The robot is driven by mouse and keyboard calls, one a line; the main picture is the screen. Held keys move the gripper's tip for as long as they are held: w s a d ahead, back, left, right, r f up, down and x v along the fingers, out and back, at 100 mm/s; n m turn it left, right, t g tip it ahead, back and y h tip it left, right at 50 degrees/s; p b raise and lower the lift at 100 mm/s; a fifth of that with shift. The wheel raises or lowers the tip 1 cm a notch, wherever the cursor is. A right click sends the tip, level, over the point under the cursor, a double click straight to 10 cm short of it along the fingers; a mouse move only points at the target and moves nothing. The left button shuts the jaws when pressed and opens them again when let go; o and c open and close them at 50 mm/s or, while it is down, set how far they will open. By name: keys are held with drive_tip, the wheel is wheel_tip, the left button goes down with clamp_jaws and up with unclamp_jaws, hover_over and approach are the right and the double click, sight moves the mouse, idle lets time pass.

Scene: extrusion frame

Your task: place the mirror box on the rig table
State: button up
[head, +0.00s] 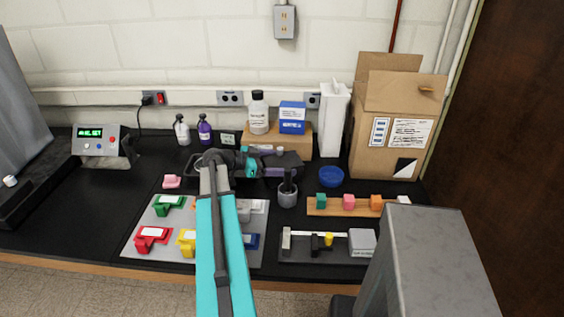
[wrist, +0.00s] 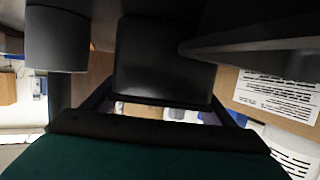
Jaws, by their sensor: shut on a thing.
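My gripper (head: 285,163) reaches over the back middle of the black bench, pointing right, in front of the wooden riser. It is shut on a dark block (wrist: 165,60), which I take to be the mirror box; in the head view it blends with the dark jaws. The block fills the top middle of the wrist view, and its far side is hidden. A dark grey plate (head: 300,252) with a pale rail, a black holder, a yellow piece and a light grey box lies at the front right; I cannot tell whether this is the rig table.
A grey mat (head: 140,240) with coloured pieces lies at the front left. A grey cup (head: 288,195) and a blue bowl (head: 331,176) stand near my gripper. A cardboard box (head: 390,130) stands at the back right. A tall grey block (head: 430,265) fills the right foreground.

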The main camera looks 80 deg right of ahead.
idle(0.3)
drive_tip(key=o, duration=1.2)
drive_tip(key=shift+r, duration=0.1)
drive_tip(key=shift+w+a, duration=0.1)
drive_tip(key=shift+w, duration=0.15)
drive_tip(key=b+v, duration=0.3)
drive_tip(key=v, duration=0.6)
drive_tip(key=shift+w+a+r, duration=0.1)
drive_tip(key=shift+w+a, duration=0.15)
drive_tip(key=shift+w, duration=0.1)
drive_tip(key=shift+b+v, duration=0.35)
drive_tip(key=shift+v, duration=0.45)
